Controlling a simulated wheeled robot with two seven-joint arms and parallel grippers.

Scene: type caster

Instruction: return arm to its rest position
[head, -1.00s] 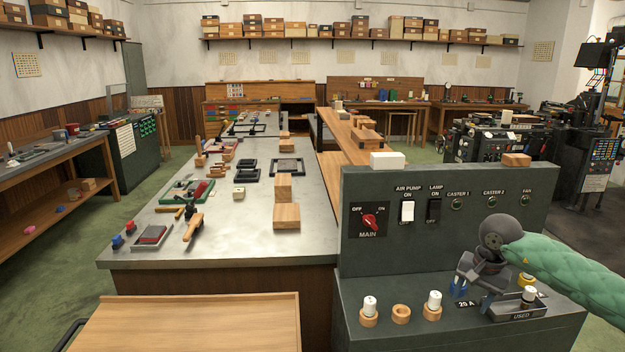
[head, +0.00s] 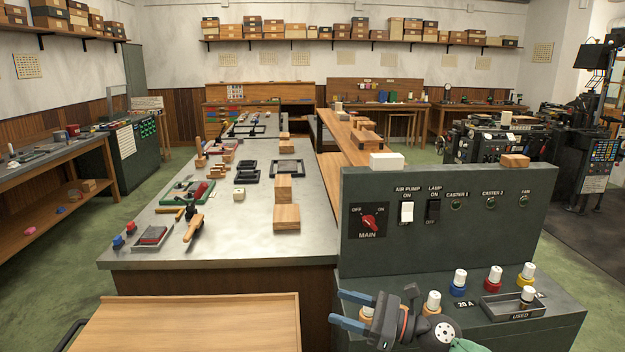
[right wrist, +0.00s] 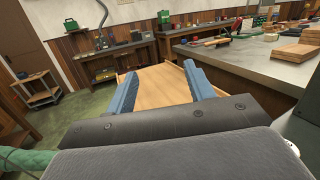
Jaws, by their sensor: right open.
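My right gripper (head: 342,308) is at the bottom of the head view, in front of the dark green control panel's lower ledge, pointing left. Its two blue fingers are apart with nothing between them. In the right wrist view the open fingers (right wrist: 157,88) point over a wooden board. The gripper and wrist hide part of the ledge and some of the wooden rings on it. My left gripper is not in view.
The control panel (head: 450,255) stands at right. On its ledge are white-topped plugs in blue (head: 459,282), red (head: 494,279) and yellow (head: 526,274) rings, and a USED tray (head: 500,312) holding one plug. A wooden board (head: 190,325) lies left of the gripper. The grey-topped bench (head: 250,245) stands behind.

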